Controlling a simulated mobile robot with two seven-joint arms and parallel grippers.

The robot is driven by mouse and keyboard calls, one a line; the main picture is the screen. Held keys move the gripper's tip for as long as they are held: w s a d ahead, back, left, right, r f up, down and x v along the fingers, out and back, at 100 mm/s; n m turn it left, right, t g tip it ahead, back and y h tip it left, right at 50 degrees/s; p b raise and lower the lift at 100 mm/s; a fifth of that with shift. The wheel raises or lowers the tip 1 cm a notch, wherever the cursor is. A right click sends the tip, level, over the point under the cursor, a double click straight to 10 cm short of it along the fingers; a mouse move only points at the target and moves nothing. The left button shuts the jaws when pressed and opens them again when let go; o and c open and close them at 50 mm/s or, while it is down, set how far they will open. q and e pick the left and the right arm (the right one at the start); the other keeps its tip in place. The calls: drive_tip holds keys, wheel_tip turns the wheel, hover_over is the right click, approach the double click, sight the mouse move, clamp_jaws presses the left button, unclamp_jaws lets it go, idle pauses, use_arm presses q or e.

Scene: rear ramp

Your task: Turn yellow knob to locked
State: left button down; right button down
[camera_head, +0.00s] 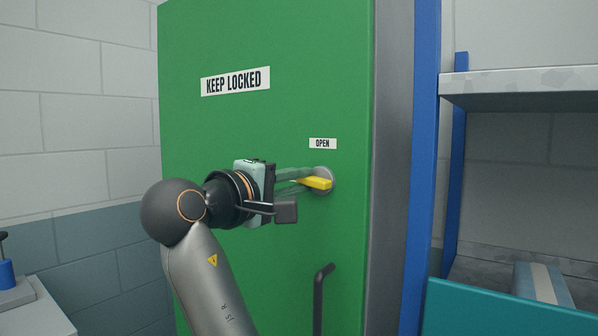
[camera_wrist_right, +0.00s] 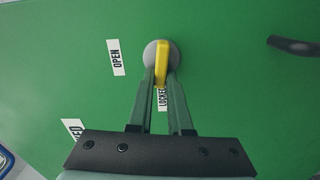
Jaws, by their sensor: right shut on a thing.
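The yellow knob (camera_head: 319,184) sits on a round grey base (camera_head: 324,173) on the green door (camera_head: 215,135). My right gripper (camera_head: 306,179) reaches it from the left and is shut on it. In the right wrist view the yellow knob (camera_wrist_right: 162,62) lies between the two fingers of the right gripper (camera_wrist_right: 161,82). The knob points toward the LOCKED label (camera_wrist_right: 161,99), which is partly hidden between the fingers. The OPEN label (camera_head: 322,143) is above the knob in the head view, to the side of its pointing direction. My left gripper is not in view.
A dark door handle (camera_head: 319,298) stands out below the knob. A KEEP LOCKED sign (camera_head: 235,81) is higher on the door. A blue post (camera_head: 423,150) and grey shelf (camera_head: 520,88) are to the right. A pale block wall (camera_head: 80,90) is at left.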

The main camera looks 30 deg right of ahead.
drive_tip(key=shift+n, duration=0.7)
drive_tip(key=shift+f+p, duration=0.1)
drive_tip(key=shift+p, duration=0.2)
drive_tip(key=c, duration=0.8)
unclamp_jaws()
drive_tip(key=shift+c, duration=0.2)
drive_tip(key=shift+a, duration=0.15)
drive_tip(key=b+v, duration=0.1)
drive_tip(key=v, duration=1.1)
drive_tip(key=shift+s+a+f, duration=0.1)
drive_tip(key=shift+s+a, duration=0.05)
drive_tip(key=shift+a, duration=0.05)
